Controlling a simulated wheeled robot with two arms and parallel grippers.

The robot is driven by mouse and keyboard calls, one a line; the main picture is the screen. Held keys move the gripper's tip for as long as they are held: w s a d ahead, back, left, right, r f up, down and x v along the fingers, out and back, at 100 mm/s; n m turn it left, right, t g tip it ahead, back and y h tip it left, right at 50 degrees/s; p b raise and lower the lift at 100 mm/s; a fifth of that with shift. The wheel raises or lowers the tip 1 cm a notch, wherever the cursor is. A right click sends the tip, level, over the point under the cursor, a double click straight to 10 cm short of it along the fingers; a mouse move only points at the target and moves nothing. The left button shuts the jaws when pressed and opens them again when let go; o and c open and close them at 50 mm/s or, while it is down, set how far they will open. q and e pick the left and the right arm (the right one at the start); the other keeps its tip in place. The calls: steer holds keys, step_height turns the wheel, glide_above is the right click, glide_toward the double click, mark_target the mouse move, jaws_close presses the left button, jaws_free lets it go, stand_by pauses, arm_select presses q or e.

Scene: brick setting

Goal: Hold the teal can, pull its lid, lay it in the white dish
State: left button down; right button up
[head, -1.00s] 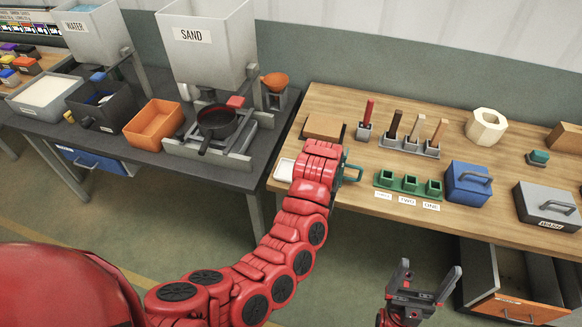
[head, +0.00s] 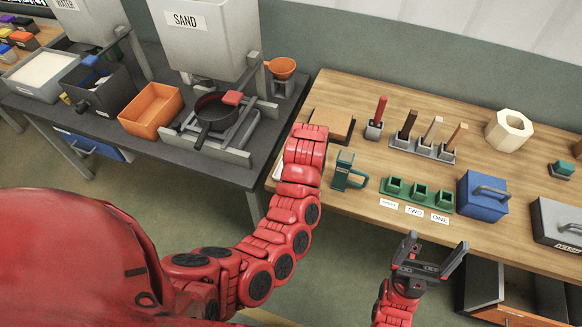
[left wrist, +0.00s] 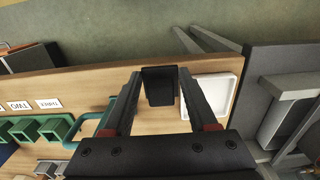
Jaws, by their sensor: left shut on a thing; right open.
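The teal can (head: 342,172), with a handle on its right side, stands at the near left of the wooden table. The teal handle (left wrist: 85,120) sticks out left of the fingers. The white dish (left wrist: 212,95) lies just right of them. My right gripper (head: 430,258) is open and empty in front of the table.
A green three-socket block (head: 418,195), a blue box (head: 483,194) and a grey box (head: 562,222) stand right of the can. Behind are a wooden block (head: 332,122) and upright handles (head: 432,132).

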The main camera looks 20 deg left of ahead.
arm_select(q)
steer(key=w+a+b, duration=0.1)
steer(key=a, duration=0.1)
steer(key=w+a+f+b, duration=0.1)
steer(key=w+a, duration=0.1)
steer(key=w+a+b, duration=0.2)
steer(key=shift+w+f, duration=0.2)
steer(key=shift+f, duration=0.2)
steer(key=shift+w+a+r+p, duration=0.3)
steer(key=shift+w+a+r, duration=0.15)
steer(key=shift+w, duration=0.05)
steer(key=shift+w+a, duration=0.2)
steer(key=shift+w, duration=0.05)
steer(key=shift+w+a+p, duration=0.2)
steer(key=shift+a+p, duration=0.1)
steer(key=shift+p, duration=0.1)
steer(key=shift+a+f, duration=0.1)
step_height(320, 180, down, 3)
steer(key=shift+r+p, duration=0.15)
steer(key=shift+p, duration=1)
steer(key=shift+f, duration=0.45)
steer(key=shift+w+f, duration=0.1)
steer(key=shift+f, duration=0.05)
